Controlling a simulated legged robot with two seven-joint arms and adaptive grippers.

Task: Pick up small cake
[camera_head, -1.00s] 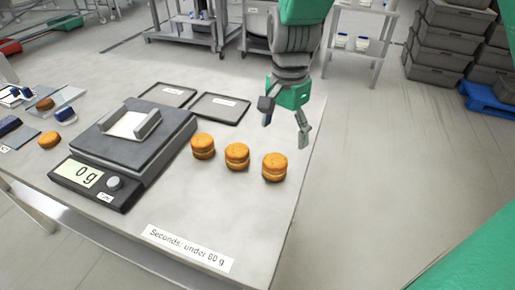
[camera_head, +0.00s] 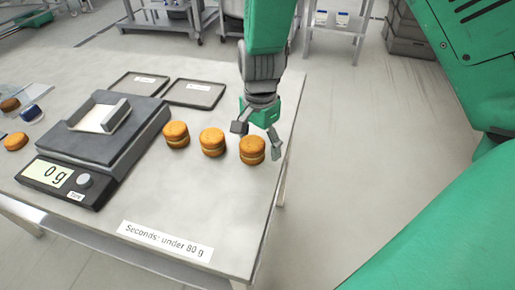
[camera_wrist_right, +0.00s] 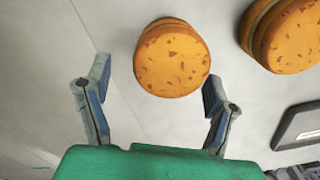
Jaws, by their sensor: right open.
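Three small round orange-brown filled cakes stand in a row on the table, right of the scale: a left cake (camera_head: 176,135), a middle cake (camera_head: 212,142) and a right cake (camera_head: 252,150). My right gripper (camera_head: 258,145) is open and just behind the right cake, one finger to each side of it. In the right wrist view, the right cake (camera_wrist_right: 172,58) lies just beyond the open fingertips and between their lines, with nothing held. Another cake (camera_wrist_right: 285,35) shows at the upper right there. My left gripper is not in view.
A scale (camera_head: 100,140) reading 0 g stands left of the row. Two dark trays (camera_head: 194,94) lie behind it. A label (camera_head: 165,240) reading "Seconds: under 80 g" is at the front edge. More cakes (camera_head: 15,141) lie at far left. The table's right edge is close to my right gripper.

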